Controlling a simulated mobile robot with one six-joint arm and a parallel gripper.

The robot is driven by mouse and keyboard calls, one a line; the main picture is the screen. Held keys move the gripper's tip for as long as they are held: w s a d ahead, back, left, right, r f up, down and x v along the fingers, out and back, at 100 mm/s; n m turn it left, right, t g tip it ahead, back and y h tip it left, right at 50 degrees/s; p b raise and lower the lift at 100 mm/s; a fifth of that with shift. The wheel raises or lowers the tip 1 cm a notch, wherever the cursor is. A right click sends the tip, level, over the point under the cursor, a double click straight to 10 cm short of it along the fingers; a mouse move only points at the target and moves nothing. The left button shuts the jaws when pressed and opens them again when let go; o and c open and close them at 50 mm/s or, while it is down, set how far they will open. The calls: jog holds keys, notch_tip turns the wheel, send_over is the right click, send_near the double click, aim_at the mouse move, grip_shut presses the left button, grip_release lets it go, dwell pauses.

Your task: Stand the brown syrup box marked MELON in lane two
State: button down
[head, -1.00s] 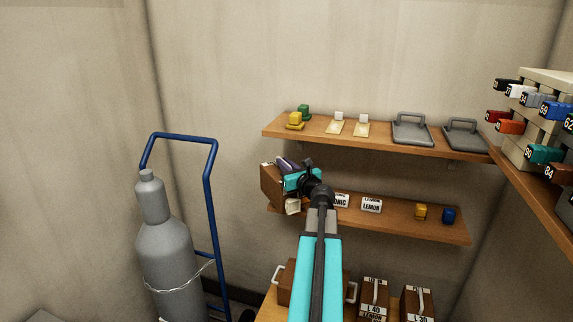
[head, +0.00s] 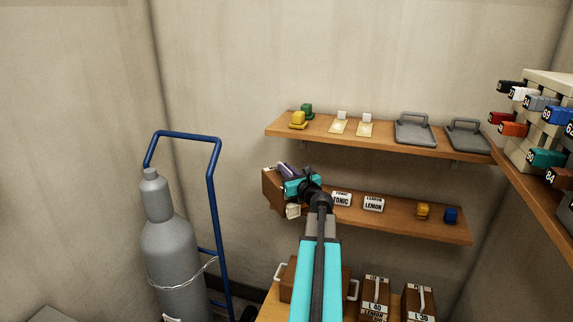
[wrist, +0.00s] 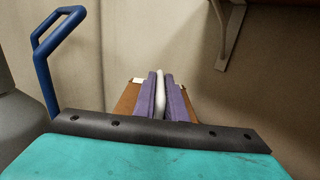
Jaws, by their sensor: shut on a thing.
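My gripper (head: 288,174) is at the left end of the lower wall shelf in the head view, partly hidden by my own arm. In the wrist view its purple fingers (wrist: 162,98) are shut on a white handle (wrist: 160,100) of a brown box (wrist: 127,98). The brown box also shows in the head view (head: 271,187), held tilted near the shelf's left end. A pale label shows at its lower edge, but I cannot read it. I cannot tell whether the box touches the shelf. No lane is clearly marked in view.
The lower shelf (head: 400,222) bears TONIC (head: 341,199) and LEMON (head: 373,204) cards and small yellow and blue blocks. Brown boxes (head: 375,292) stand below. A grey cylinder (head: 175,245) on a blue hand truck (head: 213,200) stands left. The upper shelf (head: 380,145) is overhead.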

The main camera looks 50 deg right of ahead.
dwell(0.5)
jog(key=c, duration=1.8)
grip_release()
jog(key=shift+f, duration=0.15)
jog(key=b+v, duration=0.2)
jog(key=v, duration=0.7)
jog(key=shift+a+b, duration=0.1)
jog(key=shift+b, duration=0.3)
jog(key=b+v, duration=0.2)
jog(key=b, duration=0.3)
jog(key=shift+s, duration=0.35)
jog(key=shift+o, duration=0.3)
